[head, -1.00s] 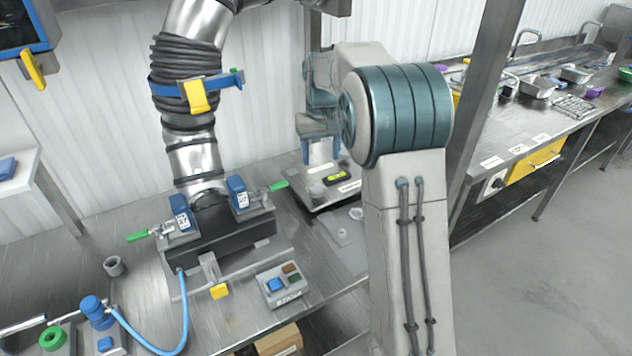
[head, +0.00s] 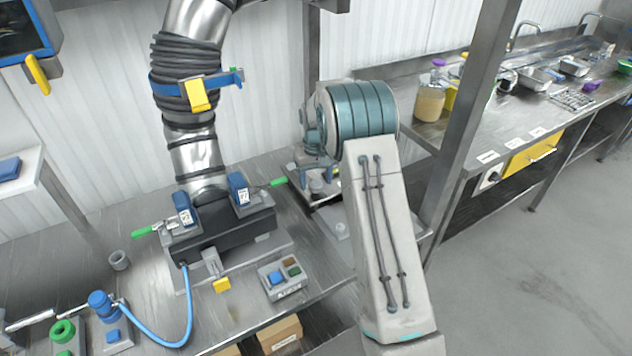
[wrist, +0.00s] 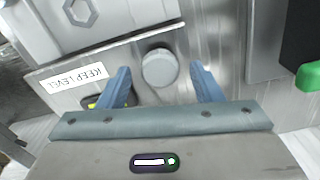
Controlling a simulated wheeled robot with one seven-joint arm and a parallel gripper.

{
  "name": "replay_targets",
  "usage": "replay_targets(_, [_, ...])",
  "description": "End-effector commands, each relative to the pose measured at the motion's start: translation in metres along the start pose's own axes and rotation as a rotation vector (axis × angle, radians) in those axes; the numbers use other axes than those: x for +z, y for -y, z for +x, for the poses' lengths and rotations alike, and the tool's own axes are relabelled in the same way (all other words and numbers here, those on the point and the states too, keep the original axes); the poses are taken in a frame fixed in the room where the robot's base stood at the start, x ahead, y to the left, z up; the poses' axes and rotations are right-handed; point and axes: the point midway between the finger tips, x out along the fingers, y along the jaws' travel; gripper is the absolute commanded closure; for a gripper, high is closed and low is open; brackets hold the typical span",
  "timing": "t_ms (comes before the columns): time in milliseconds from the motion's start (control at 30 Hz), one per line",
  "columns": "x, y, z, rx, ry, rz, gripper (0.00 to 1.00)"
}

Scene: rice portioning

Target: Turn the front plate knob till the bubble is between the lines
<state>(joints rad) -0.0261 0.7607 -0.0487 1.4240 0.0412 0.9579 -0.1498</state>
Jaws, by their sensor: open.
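The round grey knob (wrist: 158,67) shows in the wrist view on a metal plate (wrist: 215,48). My gripper (wrist: 160,71) is open, with one blue finger on each side of the knob. Gaps show between the fingers and the knob; the depth between them is hard to judge. The yellow-green bubble level (wrist: 93,103) is mostly hidden behind the left finger, so its bubble and lines cannot be read. A "KEEP LEVEL" label (wrist: 78,78) appears upside down beside it. In the head view my arm covers most of the plate and the level.
In the head view a black clamp block (head: 222,232) with blue latches and green handles stands left of the plate. A button box (head: 283,277) and a blue hose (head: 150,341) are nearer. A steel post (head: 475,120) rises at the right.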

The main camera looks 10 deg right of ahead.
Motion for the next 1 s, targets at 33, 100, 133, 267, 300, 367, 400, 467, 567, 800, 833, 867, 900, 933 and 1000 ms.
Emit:
replay_targets(33, [0.000,0.000,0.006,0.000,0.003,0.000,0.41])
replay_targets(100, [0.000,0.000,0.013,0.000,0.002,0.000,0.41])
replay_targets(133, [0.001,0.000,0.016,0.000,0.003,0.000,0.41])
replay_targets(267, [0.000,0.000,0.021,0.000,0.000,0.000,0.41])
replay_targets(300, [0.000,0.000,0.022,0.000,-0.001,0.000,0.41])
replay_targets(367, [0.000,0.000,0.023,0.000,-0.001,0.000,0.41])
replay_targets(400, [0.000,0.000,0.023,0.000,-0.001,-0.001,0.41])
replay_targets(467, [0.000,0.000,0.022,0.000,-0.001,-0.001,0.41])
replay_targets(567, [0.000,0.000,0.022,0.000,0.000,-0.001,0.52])
replay_targets(800, [0.000,0.000,0.022,0.000,0.000,0.000,0.85])
replay_targets(833, [0.000,0.000,0.022,0.000,0.000,0.000,0.85])
replay_targets(867, [0.000,0.000,0.022,0.000,0.000,0.002,0.85])
replay_targets(900, [0.000,0.000,0.022,0.000,0.000,0.005,0.85])
replay_targets(933, [0.000,0.000,0.022,0.000,0.000,0.009,0.85])
replay_targets(1000, [0.000,0.000,0.023,0.000,0.000,0.022,0.85])
